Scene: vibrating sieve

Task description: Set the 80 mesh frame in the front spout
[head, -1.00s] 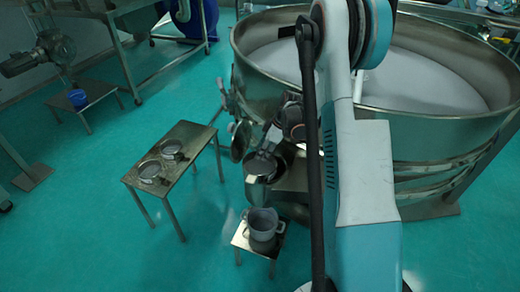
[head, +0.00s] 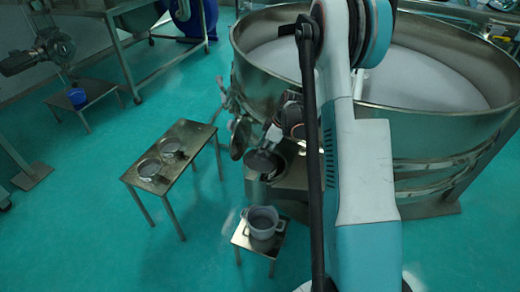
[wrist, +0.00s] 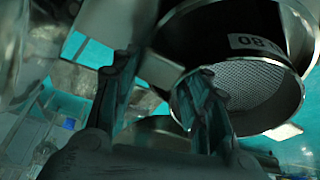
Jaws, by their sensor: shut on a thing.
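The 80 mesh frame (wrist: 262,82) fills the upper right of the wrist view as a round metal rim with grey mesh and a white label reading 80 upside down. My gripper (wrist: 163,70) is shut on it; its right finger overlaps the rim, and the grip point is not clear. In the head view my gripper (head: 280,134) is just above the front spout (head: 256,186), at the front of the big sieve. A dark round shape, apparently the frame, shows tilted at the spout's mouth. I cannot tell whether it is seated.
Two round frames lie on a small metal table (head: 192,133) to the left. A pale grey bucket (head: 262,224) stands on a low stool below the spout. The big round sieve (head: 270,85) stands behind the spout. Green floor between the tables is clear.

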